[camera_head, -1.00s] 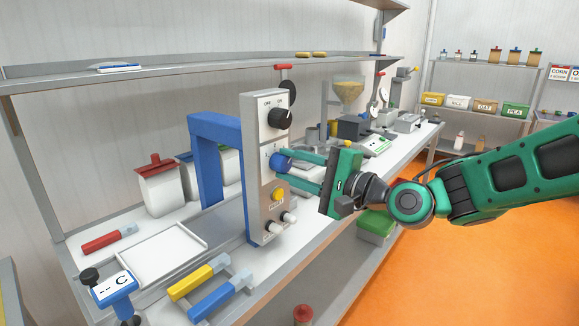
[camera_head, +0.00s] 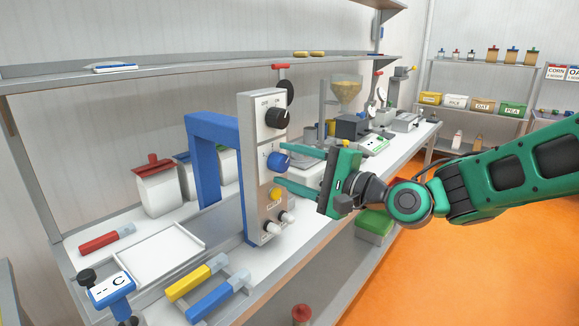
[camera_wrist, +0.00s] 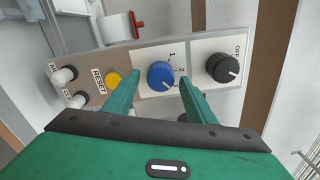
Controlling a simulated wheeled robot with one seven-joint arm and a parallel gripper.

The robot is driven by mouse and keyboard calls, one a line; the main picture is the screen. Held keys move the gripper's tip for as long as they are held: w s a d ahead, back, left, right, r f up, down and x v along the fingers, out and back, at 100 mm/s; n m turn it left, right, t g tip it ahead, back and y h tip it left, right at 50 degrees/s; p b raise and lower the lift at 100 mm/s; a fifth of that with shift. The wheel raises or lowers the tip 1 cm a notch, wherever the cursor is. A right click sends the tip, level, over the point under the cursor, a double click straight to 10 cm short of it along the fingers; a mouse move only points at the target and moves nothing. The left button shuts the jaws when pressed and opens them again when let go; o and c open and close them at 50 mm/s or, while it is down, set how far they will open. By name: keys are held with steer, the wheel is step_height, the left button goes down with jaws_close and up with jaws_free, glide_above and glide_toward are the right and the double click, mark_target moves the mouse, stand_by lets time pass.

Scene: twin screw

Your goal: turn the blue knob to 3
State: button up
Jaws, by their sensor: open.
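The blue knob (camera_head: 279,161) is on the front of the grey upright panel (camera_head: 254,205), below a black knob (camera_head: 276,118) and above a yellow button (camera_head: 276,194). In the wrist view the blue knob (camera_wrist: 160,75) has labels 1, 2 and 3 beside it. Its white mark points to the lower right, near the 3. My gripper (camera_head: 282,165) is open, with one green finger on each side of the blue knob. The wrist view shows my gripper (camera_wrist: 158,82) with gaps between its fingers and the knob.
Two white knobs (camera_head: 280,221) sit low on the panel. A blue frame (camera_head: 206,165) stands behind it. A white tray (camera_head: 155,252) and coloured-handled tools (camera_head: 205,290) lie on the bench. A scale (camera_head: 374,143) and hopper (camera_head: 345,88) stand behind my gripper.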

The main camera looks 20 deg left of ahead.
steer(key=v, duration=1)
steer(key=shift+d, duration=0.4)
steer(key=d+f+n+h, duration=0.1)
steer(key=d+f+h, duration=0.35)
steer(key=d, duration=0.45)
steer(key=d+f+n+g+h, duration=0.1)
steer(key=d+f+n+h, duration=0.15)
steer(key=d+f, duration=0.5)
steer(key=d+f+n+h, duration=0.1)
steer(key=d+f+h, duration=0.35)
steer(key=d, duration=0.55)
steer(key=s+d+f+m+g+h, duration=0.1)
steer(key=s+d+h, duration=0.1)
steer(key=s+d, duration=0.4)
steer(key=s+d+f+g+h, duration=0.1)
steer(key=s+d+h, duration=0.15)
steer(key=d, duration=0.55)
steer(key=s+d+m+g, duration=0.1)
steer(key=s+d+g, duration=0.1)
steer(key=s+d, duration=0.2)
steer(key=s+d+m+g, duration=0.1)
steer(key=s+d, duration=0.3)
steer(key=s, duration=0.7)
steer(key=shift+s+r+g, duration=0.2)
steer(key=shift+r+g, duration=0.1)
steer(key=shift+g, duration=0.3)
